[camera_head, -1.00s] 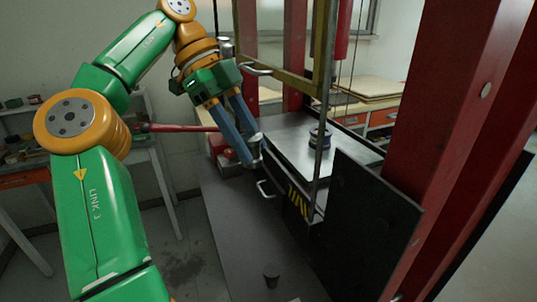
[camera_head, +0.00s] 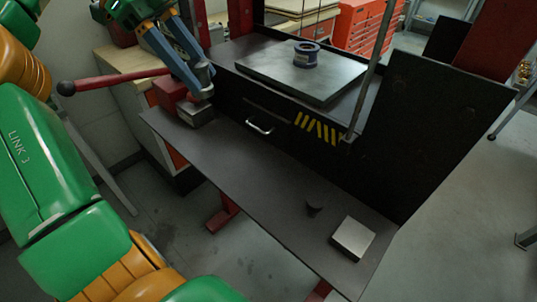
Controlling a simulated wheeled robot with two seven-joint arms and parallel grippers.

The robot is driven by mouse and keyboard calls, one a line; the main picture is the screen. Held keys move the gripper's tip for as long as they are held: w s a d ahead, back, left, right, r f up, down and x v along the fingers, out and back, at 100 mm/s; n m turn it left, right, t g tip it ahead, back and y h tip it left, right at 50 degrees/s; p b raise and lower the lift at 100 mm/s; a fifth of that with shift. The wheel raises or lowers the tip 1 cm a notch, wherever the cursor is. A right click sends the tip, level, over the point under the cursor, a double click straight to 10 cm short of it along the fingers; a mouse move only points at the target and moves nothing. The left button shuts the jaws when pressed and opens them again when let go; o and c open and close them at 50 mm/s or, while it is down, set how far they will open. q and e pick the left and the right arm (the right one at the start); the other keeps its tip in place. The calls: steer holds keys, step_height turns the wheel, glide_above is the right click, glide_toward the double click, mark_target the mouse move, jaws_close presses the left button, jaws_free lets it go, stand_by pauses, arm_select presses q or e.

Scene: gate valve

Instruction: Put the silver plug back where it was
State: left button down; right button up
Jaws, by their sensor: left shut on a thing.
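My left gripper (camera_head: 203,90) reaches in from the top left with its blue fingers pointing down. It is shut on a small grey metallic piece (camera_head: 205,74), which looks like the silver plug. The fingers partly hide it. The held piece is over the left end of the dark bench, in front of a red block-shaped body; I cannot tell if it touches anything. My right gripper is not in view.
A red lever (camera_head: 115,82) sticks out left. A drawer handle (camera_head: 259,127) and a black upright panel (camera_head: 435,130) border the bench.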

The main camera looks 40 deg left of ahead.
arm_select(q)
steer(key=w+d+f+m+b, duration=0.1)
steer(key=w+d+f+b, duration=0.2)
steer(key=f, duration=0.6)
steer(key=w+d+f+m+g+b, duration=0.1)
steer(key=w+d+f+b, duration=0.2)
steer(key=f, duration=0.6)
steer(key=w+d+f+m+b, duration=0.1)
steer(key=w+d+f+b, duration=0.2)
steer(key=f, duration=0.6)
steer(key=shift+w+d+f+g+h+b, duration=0.1)
steer(key=shift+d+g+h+b, duration=0.1)
steer(key=shift+d+b, duration=0.3)
steer(key=shift+w+d+f+g+h+b, duration=0.1)
steer(key=shift+d+g+b, duration=0.1)
steer(key=shift+b, duration=0.45)
steer(key=shift+f, duration=0.25)
steer(key=shift+f, duration=0.1)
steer(key=shift+c, duration=2.1)
jaws_free()
